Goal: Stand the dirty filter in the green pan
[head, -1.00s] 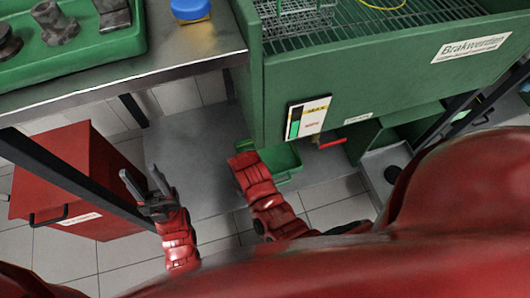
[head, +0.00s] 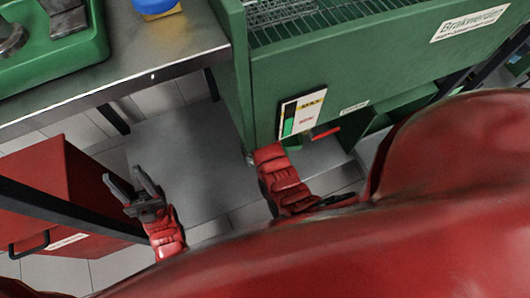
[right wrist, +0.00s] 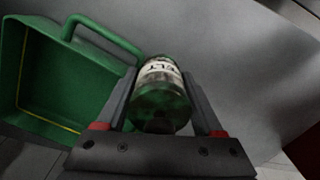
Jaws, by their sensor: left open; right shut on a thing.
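The dirty filter (right wrist: 160,98) is a green cylinder with a white printed band and dark smears. It lies lengthwise between the fingers of my right gripper (right wrist: 158,80), which is shut on it. The green pan (right wrist: 50,85) is at the left in the right wrist view, with its handle close to the left finger. The filter is beside the pan, not inside it. In the head view, my right arm hides the right gripper, the filter and most or all of the pan. My left gripper (head: 126,176) is open and empty, above the floor near the red cabinet.
A green washer cabinet (head: 370,70) with a grated top stands at the upper right, with a level card (head: 302,114) and red lever (head: 325,133) on its front. A steel bench (head: 150,55) carries a green tray (head: 90,50). A red cabinet (head: 70,185) stands at left.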

